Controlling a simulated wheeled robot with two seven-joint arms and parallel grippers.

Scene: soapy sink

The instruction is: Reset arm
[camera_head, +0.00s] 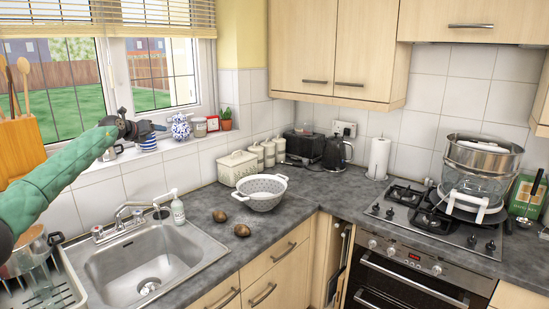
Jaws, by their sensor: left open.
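My left arm comes in from the left in a green sleeve. My left gripper (152,127) is raised in front of the window, above and behind the sink. It is small and dark in the view, is open, and no object shows in it. The steel sink (150,262) is below it, with its tap (128,212) at the back rim. My right gripper is not in view.
A white colander (261,194) and two brown round items (242,230) stand on the counter right of the sink. A soap bottle (178,211) stands by the tap. Jars line the windowsill. A steamer (483,162) stands on the hob.

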